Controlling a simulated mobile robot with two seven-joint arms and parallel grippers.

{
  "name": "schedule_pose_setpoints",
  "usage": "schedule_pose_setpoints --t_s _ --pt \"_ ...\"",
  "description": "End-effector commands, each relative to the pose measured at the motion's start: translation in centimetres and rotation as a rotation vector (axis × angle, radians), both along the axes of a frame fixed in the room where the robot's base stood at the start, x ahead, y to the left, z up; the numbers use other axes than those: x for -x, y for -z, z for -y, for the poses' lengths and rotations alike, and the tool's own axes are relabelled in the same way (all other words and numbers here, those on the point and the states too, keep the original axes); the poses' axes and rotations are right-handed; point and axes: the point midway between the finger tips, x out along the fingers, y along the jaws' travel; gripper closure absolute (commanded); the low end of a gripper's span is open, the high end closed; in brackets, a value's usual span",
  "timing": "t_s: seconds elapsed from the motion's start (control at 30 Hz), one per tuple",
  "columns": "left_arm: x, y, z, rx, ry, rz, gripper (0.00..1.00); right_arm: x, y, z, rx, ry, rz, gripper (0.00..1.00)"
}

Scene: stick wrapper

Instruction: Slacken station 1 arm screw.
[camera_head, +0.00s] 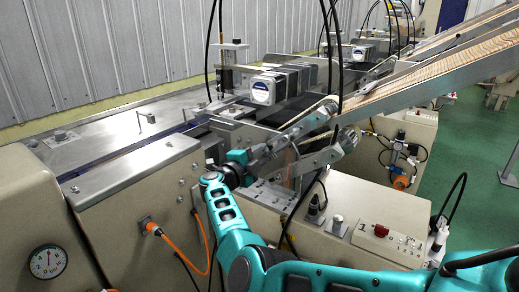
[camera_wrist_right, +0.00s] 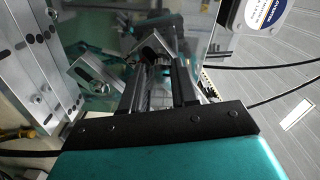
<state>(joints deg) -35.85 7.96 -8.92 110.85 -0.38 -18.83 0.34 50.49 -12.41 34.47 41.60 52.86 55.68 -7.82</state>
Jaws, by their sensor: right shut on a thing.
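My right arm comes in from the lower right, and its gripper (camera_head: 262,157) is beside the metal arm brackets (camera_head: 318,160) of the nearest station. In the right wrist view the two dark fingers (camera_wrist_right: 160,72) are close together and shut on a small part between their tips. It sits where the station 1 arm screw would be, but the fingers hide most of it, so its shape is not clear. A slotted metal bracket (camera_wrist_right: 97,77) with a screw lies just left of the fingers in that view. My left gripper is not in view.
A motor with a white round label (camera_head: 262,91) stands above the brackets. A cabinet with a red switch (camera_head: 381,231) is on the right. Black cables and an orange hose (camera_head: 181,251) hang close to my arm. A sloping wood-topped conveyor (camera_head: 440,68) runs to the upper right.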

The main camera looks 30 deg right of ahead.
Motion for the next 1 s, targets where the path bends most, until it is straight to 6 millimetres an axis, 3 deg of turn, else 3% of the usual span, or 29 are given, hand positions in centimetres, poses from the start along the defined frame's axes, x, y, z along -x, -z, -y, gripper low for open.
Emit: schedule_pose_setpoints --t_s 0.6,1.0 --pt "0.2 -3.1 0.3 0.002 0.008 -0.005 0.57 0.0 -0.2 0.1 0.222 0.002 -0.533 1.00" --pt "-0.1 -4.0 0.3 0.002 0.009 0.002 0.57 0.1 -0.1 0.1 0.322 0.003 -0.774 1.00"
